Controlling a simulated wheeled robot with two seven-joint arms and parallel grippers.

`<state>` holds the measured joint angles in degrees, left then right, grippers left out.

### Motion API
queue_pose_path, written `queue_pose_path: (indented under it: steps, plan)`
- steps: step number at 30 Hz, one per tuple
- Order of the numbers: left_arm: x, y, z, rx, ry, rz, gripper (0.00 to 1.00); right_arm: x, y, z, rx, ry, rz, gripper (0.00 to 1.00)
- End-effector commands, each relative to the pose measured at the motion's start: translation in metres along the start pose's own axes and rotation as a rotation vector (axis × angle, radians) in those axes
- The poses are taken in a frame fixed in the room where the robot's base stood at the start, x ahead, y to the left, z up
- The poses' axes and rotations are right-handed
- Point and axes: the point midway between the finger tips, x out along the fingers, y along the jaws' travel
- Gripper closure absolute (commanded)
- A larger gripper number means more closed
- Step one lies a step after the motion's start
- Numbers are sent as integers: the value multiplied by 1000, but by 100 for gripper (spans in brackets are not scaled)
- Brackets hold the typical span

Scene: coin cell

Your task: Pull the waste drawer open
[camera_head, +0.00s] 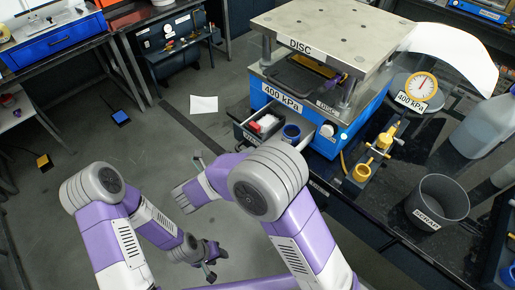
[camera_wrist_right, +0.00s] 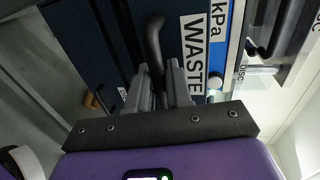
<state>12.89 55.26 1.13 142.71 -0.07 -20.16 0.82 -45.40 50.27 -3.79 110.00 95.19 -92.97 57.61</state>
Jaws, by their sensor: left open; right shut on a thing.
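In the right wrist view, the dark blue drawer front (camera_wrist_right: 97,45) bears a white WASTE label (camera_wrist_right: 194,52). A curved black handle (camera_wrist_right: 154,50) stands out from it. My right gripper (camera_wrist_right: 166,82) is shut on this handle, one grey finger on each side. My left gripper (camera_head: 209,264) is open and empty, low over the floor.
The press (camera_head: 330,32) with its blue 400 kPa base stands on the black table. A yellow fixture (camera_head: 372,165), a gauge (camera_head: 420,87) and a grey scrap bin (camera_head: 440,200) stand to its right. The floor left of the drawer is mostly clear, with a white sheet (camera_head: 204,104).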

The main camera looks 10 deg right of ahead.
Motion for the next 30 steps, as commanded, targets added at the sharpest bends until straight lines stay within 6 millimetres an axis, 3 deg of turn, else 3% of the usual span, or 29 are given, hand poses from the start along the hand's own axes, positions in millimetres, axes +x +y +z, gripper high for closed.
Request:
queue_pose_path:
  steps: [6,16,17,19,30]
  plan:
    - [1,0,0,0,0,0,57,-11,3,0,-1,0,0,100]
    - [1,0,0,0,0,0,57,-11,3,0,0,0,1,100]
    - [1,0,0,0,0,0,57,-11,2,0,0,0,1,76]
    - [1,0,0,0,0,0,57,-11,2,0,0,0,1,65]
    - [-1,0,0,0,0,0,57,-12,-4,0,1,0,0,65]
